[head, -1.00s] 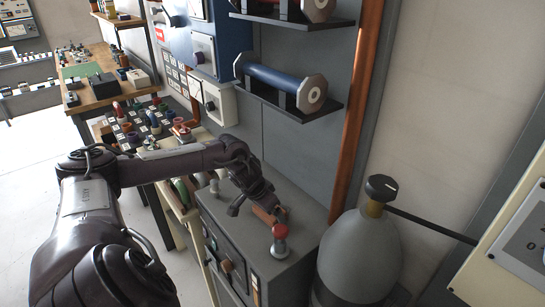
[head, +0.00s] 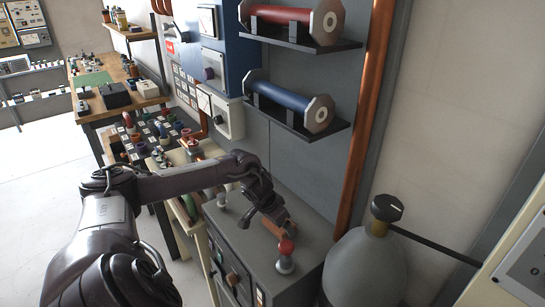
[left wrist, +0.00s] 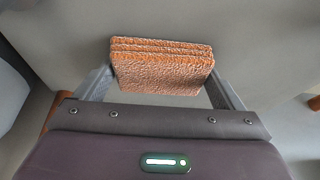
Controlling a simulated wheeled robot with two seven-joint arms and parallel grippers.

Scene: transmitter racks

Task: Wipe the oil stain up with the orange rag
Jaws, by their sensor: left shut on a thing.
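The orange rag (left wrist: 162,72) is a folded, rough-textured pad between the two fingers of my left gripper (left wrist: 162,80) in the left wrist view. The gripper is shut on it. In the head view my left gripper (head: 268,212) points down at the top of a grey cabinet (head: 240,240), and a small orange-brown piece of the rag (head: 273,228) shows below it. I cannot tell whether the rag touches the surface. I cannot make out the oil stain. My right gripper is not in view.
A red-topped post (head: 286,255) stands on the cabinet just in front of the rag, and a small pale post (head: 221,198) is behind it to the left. A grey gas cylinder (head: 365,268) stands to the right. Shelves with a blue spool (head: 285,97) overhang behind.

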